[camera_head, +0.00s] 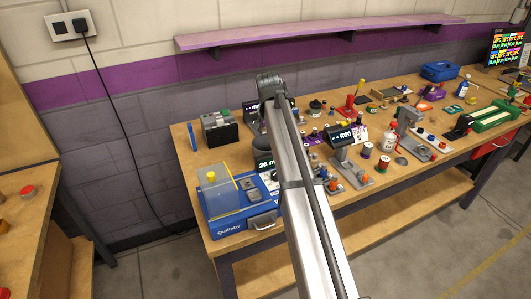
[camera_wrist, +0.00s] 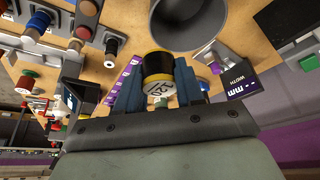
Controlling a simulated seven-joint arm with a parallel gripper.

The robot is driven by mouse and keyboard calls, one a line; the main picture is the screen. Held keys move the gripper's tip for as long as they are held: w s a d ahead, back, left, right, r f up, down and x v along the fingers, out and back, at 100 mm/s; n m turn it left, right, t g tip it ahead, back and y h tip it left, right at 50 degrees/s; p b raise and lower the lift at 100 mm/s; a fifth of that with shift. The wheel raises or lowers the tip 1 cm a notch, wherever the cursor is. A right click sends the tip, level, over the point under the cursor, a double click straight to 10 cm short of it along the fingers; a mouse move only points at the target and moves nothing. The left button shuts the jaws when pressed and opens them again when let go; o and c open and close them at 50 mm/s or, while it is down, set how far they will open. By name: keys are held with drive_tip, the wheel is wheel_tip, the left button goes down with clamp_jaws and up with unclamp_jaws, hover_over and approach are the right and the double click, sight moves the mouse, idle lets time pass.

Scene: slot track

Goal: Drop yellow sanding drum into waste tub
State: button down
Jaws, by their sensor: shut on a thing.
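The yellow sanding drum (camera_wrist: 158,66) shows in the middle of the wrist view, with a dark body, a yellow band and a pale printed label. My gripper (camera_wrist: 157,82) is shut on it, with a blue finger on each side. A dark grey round tub (camera_wrist: 190,28), seemingly the waste tub, is at the top of the wrist view, just beyond the drum and a little to the right. The drum appears apart from the tub; its height over the bench is hard to judge. In the head view my arm hides the gripper and drum.
In the head view a blue case (camera_head: 236,212) with a clear cover sits at the bench's near-left end. The wooden bench (camera_head: 395,190) is crowded.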

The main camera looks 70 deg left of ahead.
drive_tip(key=shift+s+a+f, duration=0.25)
drive_tip(key=shift+s+f, duration=0.2)
drive_tip(key=shift+f, duration=0.6)
drive_tip(key=shift+s+a+f, duration=0.3)
drive_tip(key=shift+s+f, duration=0.1)
drive_tip(key=shift+f, duration=0.6)
drive_tip(key=shift+s+a+f, duration=0.25)
drive_tip(key=shift+s+f, duration=0.2)
drive_tip(key=shift+f, duration=0.6)
drive_tip(key=c, duration=0.6)
unclamp_jaws()
drive_tip(key=v, duration=1.4)
drive_tip(key=shift+f, duration=0.1)
drive_tip(key=shift+d, duration=0.1)
